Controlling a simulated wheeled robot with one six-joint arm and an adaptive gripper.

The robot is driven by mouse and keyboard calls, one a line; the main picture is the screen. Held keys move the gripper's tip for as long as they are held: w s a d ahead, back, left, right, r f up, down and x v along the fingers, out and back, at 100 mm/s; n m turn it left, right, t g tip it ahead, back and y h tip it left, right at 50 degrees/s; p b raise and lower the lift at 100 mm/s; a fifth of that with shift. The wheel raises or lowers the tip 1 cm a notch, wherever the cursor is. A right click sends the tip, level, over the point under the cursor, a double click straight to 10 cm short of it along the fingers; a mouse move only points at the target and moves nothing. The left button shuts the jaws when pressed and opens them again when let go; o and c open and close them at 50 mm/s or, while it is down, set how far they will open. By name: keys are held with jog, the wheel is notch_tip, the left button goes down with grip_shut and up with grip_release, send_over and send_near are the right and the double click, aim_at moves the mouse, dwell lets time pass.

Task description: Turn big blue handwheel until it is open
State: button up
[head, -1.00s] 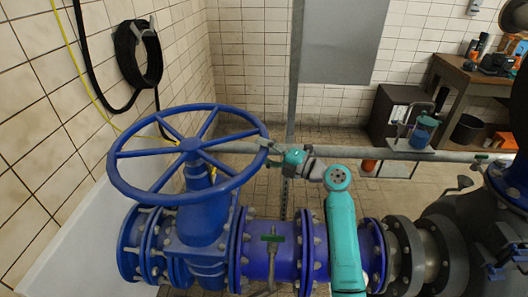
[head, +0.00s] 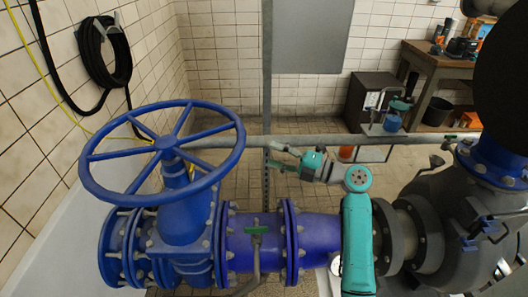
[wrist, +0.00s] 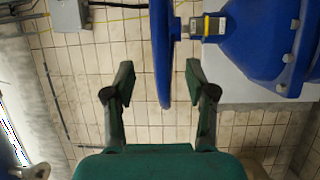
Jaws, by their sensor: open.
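The big blue handwheel (head: 240,150) sits flat on top of a blue valve body (head: 185,215) at the left of the head view. In the wrist view the wheel's rim (wrist: 162,50) shows edge-on as a blue band between the two spread fingers of my gripper (wrist: 158,75). I cannot tell from that view how far beyond the fingertips it lies.
A thick blue pipe (head: 320,228) runs right from the valve, with a small green-handled tap (head: 257,231). A grey rail (head: 400,139) crosses behind. A tiled wall with a black hose (head: 105,55) stands left. A workbench (head: 450,62) is at the back right.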

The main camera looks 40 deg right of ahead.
jog(key=shift+s+d, duration=0.15)
jog(key=shift+s, duration=0.1)
